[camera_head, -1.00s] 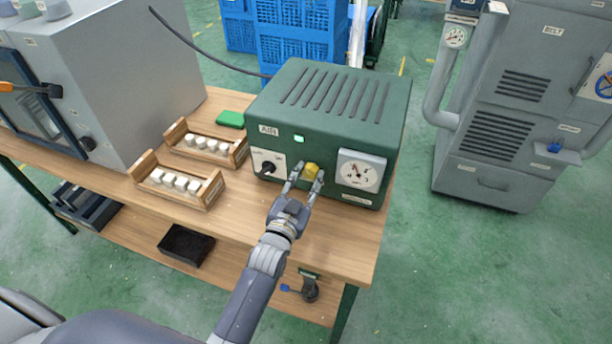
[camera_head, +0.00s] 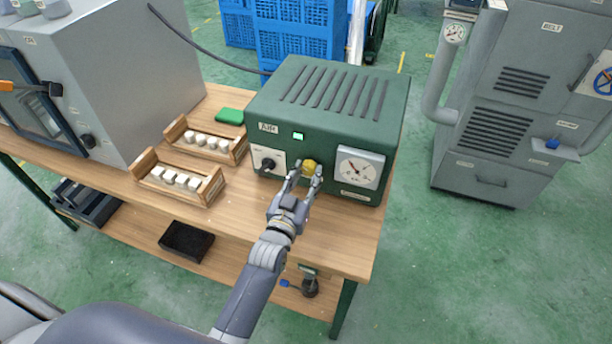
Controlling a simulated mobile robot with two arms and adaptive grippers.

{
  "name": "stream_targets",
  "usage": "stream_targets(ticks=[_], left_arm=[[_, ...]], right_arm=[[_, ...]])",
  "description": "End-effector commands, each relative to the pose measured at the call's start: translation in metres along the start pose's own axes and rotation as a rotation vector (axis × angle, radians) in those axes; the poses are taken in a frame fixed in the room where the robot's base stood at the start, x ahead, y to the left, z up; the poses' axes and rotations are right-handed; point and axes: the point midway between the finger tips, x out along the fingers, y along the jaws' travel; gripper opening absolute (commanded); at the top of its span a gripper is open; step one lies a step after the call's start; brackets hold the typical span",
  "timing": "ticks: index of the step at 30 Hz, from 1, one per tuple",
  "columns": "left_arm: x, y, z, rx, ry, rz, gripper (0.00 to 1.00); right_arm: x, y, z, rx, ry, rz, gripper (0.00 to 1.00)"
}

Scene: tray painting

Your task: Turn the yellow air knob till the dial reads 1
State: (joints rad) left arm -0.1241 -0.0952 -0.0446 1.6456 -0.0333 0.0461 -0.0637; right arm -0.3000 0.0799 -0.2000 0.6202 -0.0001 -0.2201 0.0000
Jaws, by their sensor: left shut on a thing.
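The green air box (camera_head: 325,100) stands on the wooden bench. The yellow air knob (camera_head: 309,165) is on its front face, between a black knob (camera_head: 267,163) and the white round dial (camera_head: 358,168). The dial has a dark needle, but its numbers are too small to read. My left gripper (camera_head: 305,174) is at the yellow knob with a finger on each side, shut on it. A small green light (camera_head: 298,136) glows above the knob. My right gripper is not in view.
Two wooden racks with white pieces, the nearer rack (camera_head: 207,197) and the farther one (camera_head: 238,150), stand left of the box. A green block (camera_head: 230,116) lies behind them. A grey oven-like cabinet (camera_head: 150,85) fills the bench's left end.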

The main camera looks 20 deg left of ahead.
Motion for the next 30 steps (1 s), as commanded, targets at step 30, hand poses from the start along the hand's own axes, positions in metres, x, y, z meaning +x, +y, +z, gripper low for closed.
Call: stream_targets(ticks=[30], left_arm=[[-0.079, 0.0, 0.002, 0.001, -0.005, 0.0, 0.54]], right_arm=[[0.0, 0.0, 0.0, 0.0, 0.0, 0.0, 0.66]])
